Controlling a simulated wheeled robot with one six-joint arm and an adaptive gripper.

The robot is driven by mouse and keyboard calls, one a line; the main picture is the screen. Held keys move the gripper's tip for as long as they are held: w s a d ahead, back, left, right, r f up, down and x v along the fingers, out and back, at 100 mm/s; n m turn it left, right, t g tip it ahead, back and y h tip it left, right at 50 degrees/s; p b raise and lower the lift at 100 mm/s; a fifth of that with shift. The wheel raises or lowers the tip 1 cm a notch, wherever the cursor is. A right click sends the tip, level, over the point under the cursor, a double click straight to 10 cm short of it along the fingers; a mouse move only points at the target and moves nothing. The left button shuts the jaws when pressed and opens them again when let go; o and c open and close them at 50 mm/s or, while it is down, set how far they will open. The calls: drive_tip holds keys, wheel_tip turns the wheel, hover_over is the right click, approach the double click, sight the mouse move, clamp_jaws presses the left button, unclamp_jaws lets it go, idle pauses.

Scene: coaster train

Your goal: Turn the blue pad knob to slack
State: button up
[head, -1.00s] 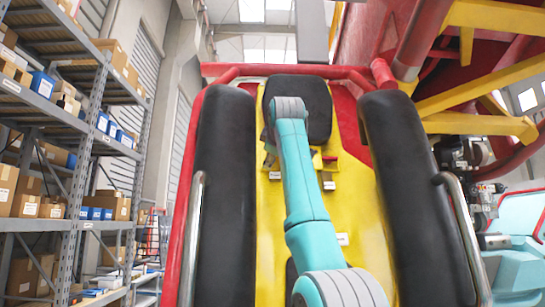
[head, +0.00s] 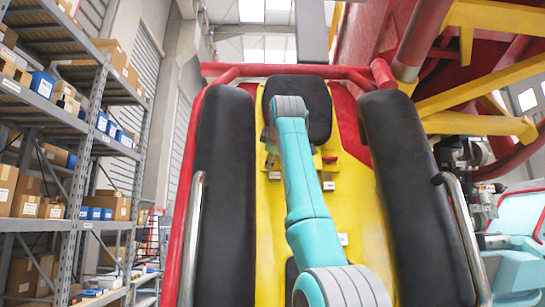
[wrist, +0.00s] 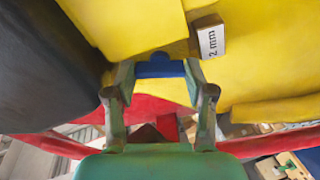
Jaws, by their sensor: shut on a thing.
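The blue pad knob (wrist: 160,68) shows in the wrist view as a small dark blue piece at the edge of a yellow panel (wrist: 245,75). My gripper (wrist: 158,74) has one finger on each side of it and is shut on it. A small block with a white label reading "2 mm" (wrist: 210,40) sits just right of the knob. In the head view my arm hides the blue knob and most of the gripper. The knob's pointer or setting cannot be made out.
In the head view, long black pads (head: 225,170) and (head: 410,190) flank the yellow seat back, with a black headrest (head: 315,100) above. A red knob (head: 330,158) sits right of my arm. Metal grab bars stand at both sides; shelving (head: 75,170) is at left.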

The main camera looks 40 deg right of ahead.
drive_tip(key=o, duration=0.9)
drive_tip(key=v, duration=1.2)
